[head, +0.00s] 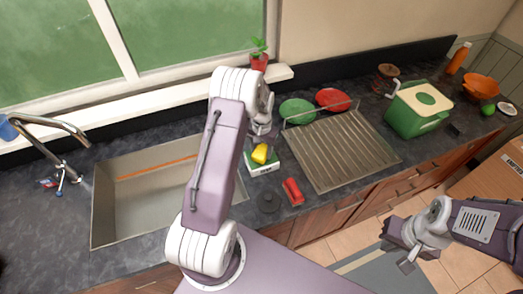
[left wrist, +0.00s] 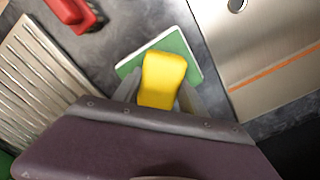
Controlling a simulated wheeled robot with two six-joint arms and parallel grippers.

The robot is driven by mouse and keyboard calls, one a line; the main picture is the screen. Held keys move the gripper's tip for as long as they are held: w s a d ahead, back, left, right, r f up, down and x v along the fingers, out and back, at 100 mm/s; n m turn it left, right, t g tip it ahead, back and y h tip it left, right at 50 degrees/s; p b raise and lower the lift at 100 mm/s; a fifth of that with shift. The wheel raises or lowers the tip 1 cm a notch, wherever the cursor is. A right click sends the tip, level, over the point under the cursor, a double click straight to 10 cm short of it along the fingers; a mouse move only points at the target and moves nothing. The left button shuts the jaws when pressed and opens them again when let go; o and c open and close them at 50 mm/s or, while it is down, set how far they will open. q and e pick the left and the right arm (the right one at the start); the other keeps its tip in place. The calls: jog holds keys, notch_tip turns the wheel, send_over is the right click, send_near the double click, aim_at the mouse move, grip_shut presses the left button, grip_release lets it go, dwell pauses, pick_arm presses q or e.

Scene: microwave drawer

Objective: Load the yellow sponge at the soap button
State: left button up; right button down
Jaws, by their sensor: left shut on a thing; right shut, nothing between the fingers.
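The yellow sponge (head: 260,154) is held in my left gripper (head: 261,142), right at the green top of a small white-sided block (head: 264,169) beside the sink. In the left wrist view the yellow sponge (left wrist: 164,76) sits between the two fingers (left wrist: 160,96), over the green top of the block (left wrist: 185,45). I cannot tell whether the sponge touches or presses that top. My right gripper (head: 397,247) is shut and empty, low over the floor at the right.
The sink (head: 140,215) is to the left, a ridged drying rack (head: 345,150) to the right. Green (head: 297,110) and red (head: 332,97) plates and a green box (head: 418,118) stand further back.

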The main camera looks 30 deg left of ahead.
aim_at(261, 150)
pick_arm(q)
notch_tip(261, 150, up, 7)
jog(key=p, duration=0.5)
jog(key=shift+r+p, duration=0.1)
jog(key=shift+p, duration=0.3)
dwell(0.4)
